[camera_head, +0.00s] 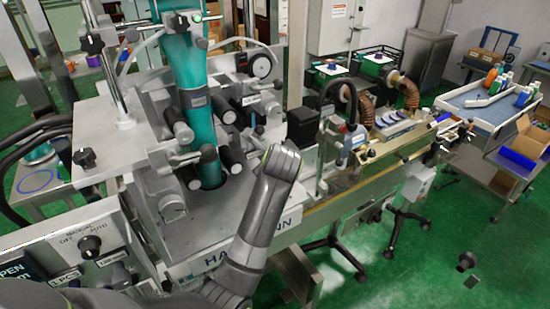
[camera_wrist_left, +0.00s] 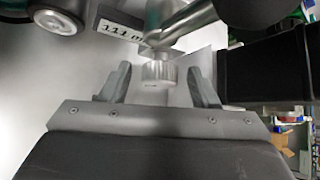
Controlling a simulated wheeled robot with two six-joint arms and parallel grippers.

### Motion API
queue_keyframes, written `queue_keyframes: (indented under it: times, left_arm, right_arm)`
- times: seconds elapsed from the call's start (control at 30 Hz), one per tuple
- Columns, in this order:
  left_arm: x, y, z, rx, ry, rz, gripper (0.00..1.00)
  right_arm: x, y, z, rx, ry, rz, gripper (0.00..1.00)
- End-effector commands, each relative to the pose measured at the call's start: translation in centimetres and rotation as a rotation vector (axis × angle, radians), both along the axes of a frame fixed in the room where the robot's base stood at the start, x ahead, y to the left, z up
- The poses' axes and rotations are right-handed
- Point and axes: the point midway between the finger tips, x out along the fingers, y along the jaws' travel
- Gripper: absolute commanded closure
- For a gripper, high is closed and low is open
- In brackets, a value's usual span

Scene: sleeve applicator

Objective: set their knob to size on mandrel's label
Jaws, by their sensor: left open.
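The mandrel (camera_head: 195,75) is a teal upright tube at the top left of the head view. A small marking on it (camera_head: 197,101) is too small to read. In the left wrist view a silver ribbed knob (camera_wrist_left: 158,73) sits between the fingertips of my left gripper (camera_wrist_left: 159,88). The gripper is open, with a gap on each side of the knob. My right gripper is not in view.
Black rollers (camera_head: 228,157) surround the mandrel. A control box with a selector knob (camera_head: 90,243) stands at the lower left. A conveyor (camera_head: 340,191) runs right from the machine. A blue-topped cart (camera_head: 472,112) with bottles is at the right.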

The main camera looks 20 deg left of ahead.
Motion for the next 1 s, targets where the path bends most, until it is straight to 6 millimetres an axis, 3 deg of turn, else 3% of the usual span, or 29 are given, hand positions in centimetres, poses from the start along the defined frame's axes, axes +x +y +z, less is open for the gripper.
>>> queue_keyframes:
  times: [0.13,0.47,1.0]
  left_arm:
    - [0.01,-0.01,0.0,0.0,0.0,0.0,0.47]
    - [0.02,-0.01,-0.01,0.0,0.0,0.0,0.89]
    - [-0.21,0.19,-0.26,-0.103,-0.131,0.001,0.89]
  right_arm:
    - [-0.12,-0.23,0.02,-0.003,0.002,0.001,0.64]
    - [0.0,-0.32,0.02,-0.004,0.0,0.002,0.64]
    - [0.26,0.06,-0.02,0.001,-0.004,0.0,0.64]
